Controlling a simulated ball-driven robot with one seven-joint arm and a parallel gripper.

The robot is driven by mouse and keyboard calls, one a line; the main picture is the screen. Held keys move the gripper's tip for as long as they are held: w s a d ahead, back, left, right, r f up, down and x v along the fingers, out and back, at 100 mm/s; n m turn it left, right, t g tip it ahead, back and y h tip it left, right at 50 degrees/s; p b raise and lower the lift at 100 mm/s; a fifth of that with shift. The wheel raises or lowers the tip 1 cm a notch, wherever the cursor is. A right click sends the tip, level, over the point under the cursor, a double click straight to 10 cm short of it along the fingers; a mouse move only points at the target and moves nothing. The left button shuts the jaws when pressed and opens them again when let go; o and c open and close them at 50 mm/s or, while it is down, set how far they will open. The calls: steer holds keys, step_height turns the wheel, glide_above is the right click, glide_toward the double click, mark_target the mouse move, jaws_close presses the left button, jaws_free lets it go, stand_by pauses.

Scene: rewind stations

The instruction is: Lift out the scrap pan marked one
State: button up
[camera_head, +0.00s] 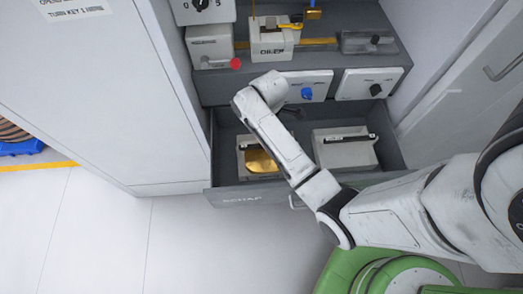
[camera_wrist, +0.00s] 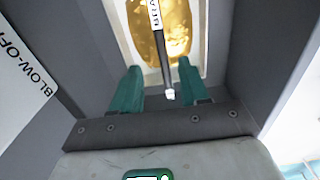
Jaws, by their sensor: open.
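An open drawer (camera_head: 240,194) holds two pale pans. The left pan (camera_head: 243,160) holds gold-coloured scrap and is partly hidden by my arm. The right pan (camera_head: 345,152) has a dark bar handle across its top. In the wrist view the gold-filled pan (camera_wrist: 119,30) lies ahead, with a dark handle bar (camera_wrist: 160,48) bearing a partly readable label, "BRA". My gripper (camera_wrist: 159,67) is open, its green fingers on either side of the bar's near end. I cannot tell whether they touch it. I read no number on either pan.
A shelf above the drawer holds a grey box (camera_head: 270,46) and several other fittings. Two panels with a blue knob (camera_head: 306,93) and a black knob (camera_head: 376,90) sit just above the drawer. A white cabinet (camera_head: 100,90) stands left.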

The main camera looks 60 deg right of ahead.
step_height(320, 180, down, 5)
steer(key=shift+f, duration=0.1)
steer(key=shift+s+a+f+b, duration=0.1)
steer(key=shift+f+b, duration=0.4)
steer(key=shift+f, duration=2.25)
jaws_close()
steer(key=shift+r, duration=0.1)
